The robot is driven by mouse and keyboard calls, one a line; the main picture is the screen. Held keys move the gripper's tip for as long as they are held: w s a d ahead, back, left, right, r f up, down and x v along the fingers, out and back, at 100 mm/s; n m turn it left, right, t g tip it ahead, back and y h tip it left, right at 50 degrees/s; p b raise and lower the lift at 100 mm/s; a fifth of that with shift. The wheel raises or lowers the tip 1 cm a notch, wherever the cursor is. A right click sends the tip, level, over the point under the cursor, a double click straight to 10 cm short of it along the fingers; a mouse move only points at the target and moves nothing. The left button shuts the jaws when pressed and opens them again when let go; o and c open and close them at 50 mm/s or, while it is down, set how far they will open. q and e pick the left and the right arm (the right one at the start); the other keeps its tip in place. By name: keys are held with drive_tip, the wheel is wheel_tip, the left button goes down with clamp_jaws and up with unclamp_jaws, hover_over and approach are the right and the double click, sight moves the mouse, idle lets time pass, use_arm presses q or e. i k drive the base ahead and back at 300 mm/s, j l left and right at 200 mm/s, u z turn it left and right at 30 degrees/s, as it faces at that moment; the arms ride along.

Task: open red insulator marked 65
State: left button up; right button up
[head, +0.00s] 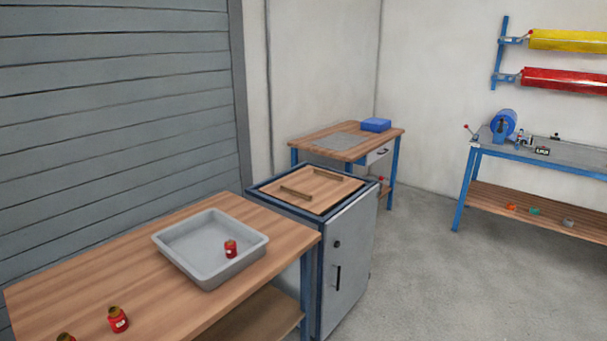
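Three small red containers show in the head view. One red container with a dark red top (230,249) stands inside the grey tray (183,261) near its right side. A second red container with a brownish top (118,320) stands on the wooden table at the lower left and has a pale label. A third (66,338) is cut off by the bottom edge, with only its brownish top showing. The markings are too small to read, so I cannot tell which one is marked 65. Neither of my grippers is in view.
The wooden table (110,260) has free room left of the tray. A grey cabinet (348,262) with a wooden top stands at its right end. A smaller table (322,130) with a blue box (376,125) and a blue-framed bench (570,153) stand beyond open floor.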

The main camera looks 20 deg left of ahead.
sight(119, 324)
drive_tip(key=u, duration=1.85)
drive_tip(key=i+j+z, duration=0.1)
drive_tip(key=i, duration=0.65)
